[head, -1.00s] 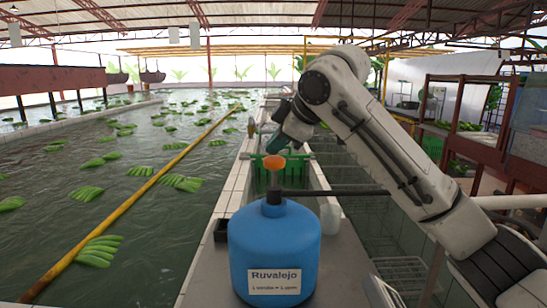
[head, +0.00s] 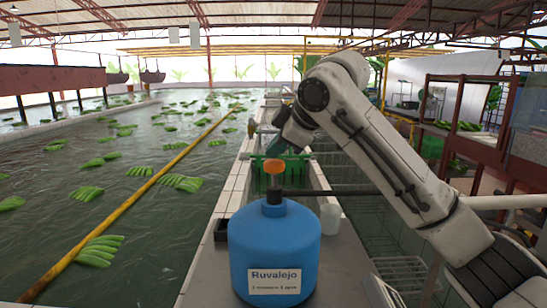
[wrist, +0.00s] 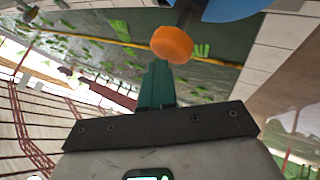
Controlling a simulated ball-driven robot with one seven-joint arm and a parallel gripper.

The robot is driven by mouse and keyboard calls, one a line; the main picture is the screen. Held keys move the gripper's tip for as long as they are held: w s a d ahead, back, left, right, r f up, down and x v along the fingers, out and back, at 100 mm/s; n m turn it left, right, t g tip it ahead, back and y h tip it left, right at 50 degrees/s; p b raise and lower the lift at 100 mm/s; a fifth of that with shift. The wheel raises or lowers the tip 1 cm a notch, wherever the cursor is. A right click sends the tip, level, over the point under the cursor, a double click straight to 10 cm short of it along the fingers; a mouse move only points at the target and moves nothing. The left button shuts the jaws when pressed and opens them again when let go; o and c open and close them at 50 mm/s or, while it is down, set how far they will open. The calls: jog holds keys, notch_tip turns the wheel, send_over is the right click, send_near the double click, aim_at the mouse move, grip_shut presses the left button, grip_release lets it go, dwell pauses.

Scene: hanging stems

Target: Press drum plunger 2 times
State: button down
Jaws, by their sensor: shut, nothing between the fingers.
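The blue drum (head: 274,240) with the "Ruvalejo" label stands upright on the ledge. Its plunger has an orange knob (head: 275,167) on a dark stem, standing up above the drum's neck. My gripper (head: 274,148) is behind the knob in the head view, with its teal fingers partly hidden by it. In the wrist view, the fingers (wrist: 158,66) are shut and empty. Their tips are just below and left of the orange knob (wrist: 172,43); I cannot tell whether they touch it. Part of the blue drum (wrist: 225,8) shows at the top edge of the wrist view.
A white cup (head: 330,218) stands right of the drum. A green crate (head: 292,172) is in the trough behind it. A water tank (head: 110,200) with floating bananas and a yellow pole lies to the left. Dark bars run to the right of the ledge.

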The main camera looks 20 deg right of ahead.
aim_at(276, 162)
jog(key=shift+f+b, duration=0.35)
jog(key=shift+f, duration=0.7)
dwell(0.6)
jog(key=shift+r+p, duration=1.3)
jog(key=shift+r, duration=0.25)
notch_tip(276, 162, up, 6)
jog(key=p, duration=0.5)
jog(key=shift+p, duration=0.4)
dwell(1.6)
